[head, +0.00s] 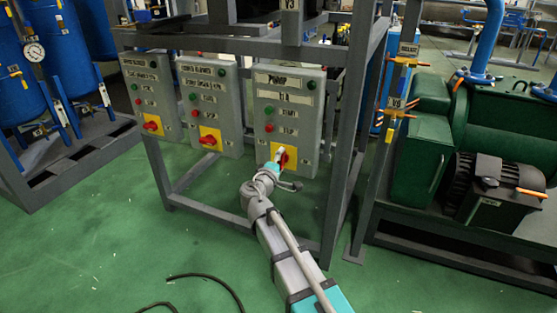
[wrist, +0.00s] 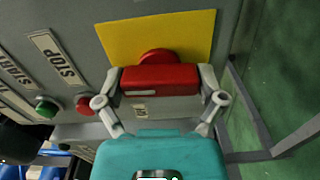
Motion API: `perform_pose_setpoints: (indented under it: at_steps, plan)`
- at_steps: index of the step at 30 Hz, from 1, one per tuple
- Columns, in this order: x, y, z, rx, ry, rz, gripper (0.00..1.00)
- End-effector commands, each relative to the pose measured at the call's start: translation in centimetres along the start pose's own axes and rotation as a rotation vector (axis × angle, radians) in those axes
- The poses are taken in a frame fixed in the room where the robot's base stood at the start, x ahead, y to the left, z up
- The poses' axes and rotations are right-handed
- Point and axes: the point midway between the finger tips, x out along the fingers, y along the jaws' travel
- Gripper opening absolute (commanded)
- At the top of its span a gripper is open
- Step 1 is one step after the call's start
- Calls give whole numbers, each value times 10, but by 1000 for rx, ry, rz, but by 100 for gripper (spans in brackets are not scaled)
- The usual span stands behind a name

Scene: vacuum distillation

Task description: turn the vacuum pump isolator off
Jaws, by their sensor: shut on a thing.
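The vacuum pump isolator is a red rotary handle (wrist: 160,80) on a yellow plate (wrist: 190,32), and it fills the middle of the wrist view. My gripper (wrist: 161,98) has one finger at each end of the handle and is shut on it. In the head view the handle sits low on the grey pump panel (head: 302,88), the rightmost of three. There my gripper (head: 278,163) covers part of the handle and plate. The handle's exact setting cannot be read. In the wrist view a red STOP button (wrist: 85,104) and a green button (wrist: 46,107) lie left of it.
Two similar panels, the middle one (head: 222,98) and the left one (head: 143,75), have their own red handles. A grey frame (head: 345,150) surrounds the panels. A green pump (head: 420,150) stands right. Green floor (head: 110,240) is open in front, with a black cable.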

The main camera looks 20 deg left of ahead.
Motion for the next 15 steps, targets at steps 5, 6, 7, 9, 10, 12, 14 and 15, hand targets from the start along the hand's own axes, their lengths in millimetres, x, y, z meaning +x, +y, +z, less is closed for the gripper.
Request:
perform_pose_setpoints:
  at_steps: [5,6,7,9,10,12,14,15]
  plan:
    - [-1,-1,-1,-59,3,-2,41]
    - [-1,-1,0,-66,3,-2,41]
    - [-1,-1,0,-71,3,-2,41]
    - [-1,-1,0,-79,2,-1,41]
    - [-1,0,0,-81,2,-1,41]
    - [-1,0,0,-83,2,-1,41]
    - [-1,0,0,-84,2,-1,41]
    - [-1,0,0,-84,2,-1,41]
